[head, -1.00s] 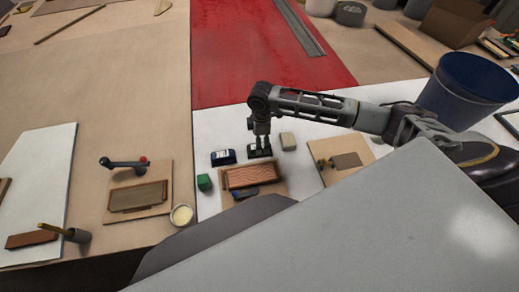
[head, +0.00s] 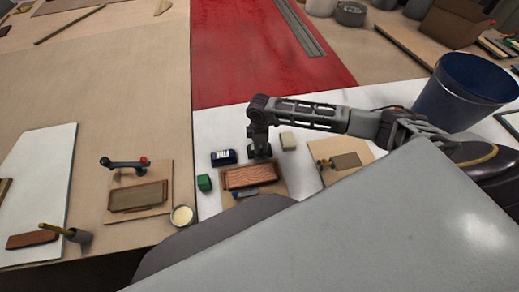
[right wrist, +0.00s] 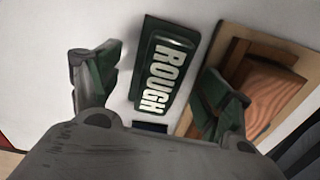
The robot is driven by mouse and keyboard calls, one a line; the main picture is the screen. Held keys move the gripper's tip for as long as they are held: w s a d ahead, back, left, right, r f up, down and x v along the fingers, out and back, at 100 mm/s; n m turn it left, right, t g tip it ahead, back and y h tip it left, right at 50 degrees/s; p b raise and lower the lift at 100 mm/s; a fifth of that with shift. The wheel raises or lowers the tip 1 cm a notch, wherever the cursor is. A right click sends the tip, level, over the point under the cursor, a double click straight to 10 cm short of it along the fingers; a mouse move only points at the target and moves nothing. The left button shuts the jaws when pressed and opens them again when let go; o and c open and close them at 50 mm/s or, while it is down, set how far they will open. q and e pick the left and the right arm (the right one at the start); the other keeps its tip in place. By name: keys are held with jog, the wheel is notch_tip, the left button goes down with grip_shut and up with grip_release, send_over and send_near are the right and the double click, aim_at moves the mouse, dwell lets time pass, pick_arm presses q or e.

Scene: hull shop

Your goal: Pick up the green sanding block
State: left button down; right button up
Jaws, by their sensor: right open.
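A dark green block (right wrist: 165,62) with the word ROUGH in pale letters lies on the white surface in the right wrist view. My right gripper (right wrist: 155,72) is open, with one finger on either side of this block and a gap to each. In the head view my right gripper (head: 260,152) points down over the block and mostly hides it. I cannot tell whether the gripper touches anything. My left gripper is not in view.
A board with a wooden piece (head: 249,176) lies close in front. A blue bucket (head: 462,92) stands at the right.

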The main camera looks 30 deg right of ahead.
jog(key=shift+f, duration=0.15)
dwell(0.3)
jog(key=c, duration=1.2)
